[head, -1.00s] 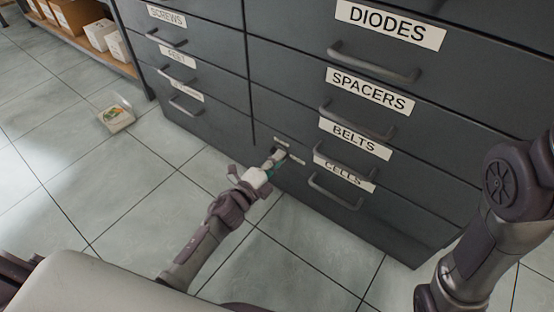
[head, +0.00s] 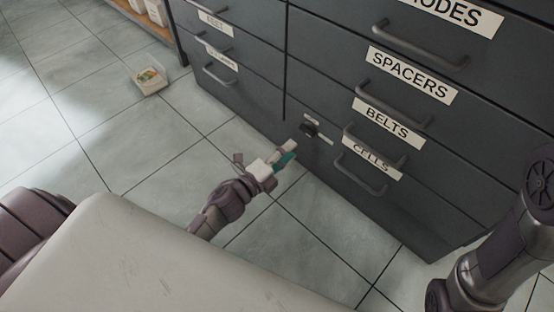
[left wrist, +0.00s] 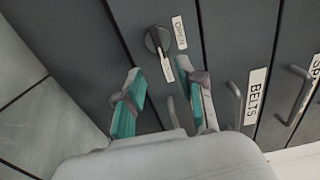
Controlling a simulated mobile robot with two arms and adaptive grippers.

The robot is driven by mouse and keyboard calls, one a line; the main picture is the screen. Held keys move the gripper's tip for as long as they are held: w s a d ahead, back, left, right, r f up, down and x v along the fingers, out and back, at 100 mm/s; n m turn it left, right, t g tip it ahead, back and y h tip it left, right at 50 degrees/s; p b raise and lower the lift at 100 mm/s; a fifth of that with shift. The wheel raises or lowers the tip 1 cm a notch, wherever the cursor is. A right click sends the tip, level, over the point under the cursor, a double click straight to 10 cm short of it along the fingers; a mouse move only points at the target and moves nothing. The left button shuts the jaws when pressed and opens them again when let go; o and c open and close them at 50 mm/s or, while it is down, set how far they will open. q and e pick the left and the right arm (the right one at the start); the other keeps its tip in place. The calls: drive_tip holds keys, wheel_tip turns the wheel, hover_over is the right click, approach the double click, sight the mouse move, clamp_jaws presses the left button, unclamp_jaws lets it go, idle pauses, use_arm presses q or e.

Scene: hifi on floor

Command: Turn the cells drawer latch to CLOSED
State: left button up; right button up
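The cells drawer (head: 345,180), dark grey with a bar handle and a white CELLS label (head: 373,160), is low in the cabinet and looks shut. Its latch is a dark round knob (head: 309,129) left of the handle, between two small labels. In the left wrist view the knob (left wrist: 158,40) has a label reading OPEN (left wrist: 180,32) beside it. Its bar appears to point towards the other label (left wrist: 167,68), which I cannot read. My left gripper (head: 289,152) is open, empty and apart from the knob, with teal finger pads. My right gripper is out of view.
Other labelled drawers, including BELTS (head: 387,125) and SPACERS (head: 411,76), have protruding bar handles. A clear container (head: 150,80) lies on the tiled floor near a shelf (head: 145,20) at the upper left.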

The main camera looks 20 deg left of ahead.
use_arm(q)
drive_tip(key=shift+v, duration=2.3)
drive_tip(key=shift+d+r, duration=0.1)
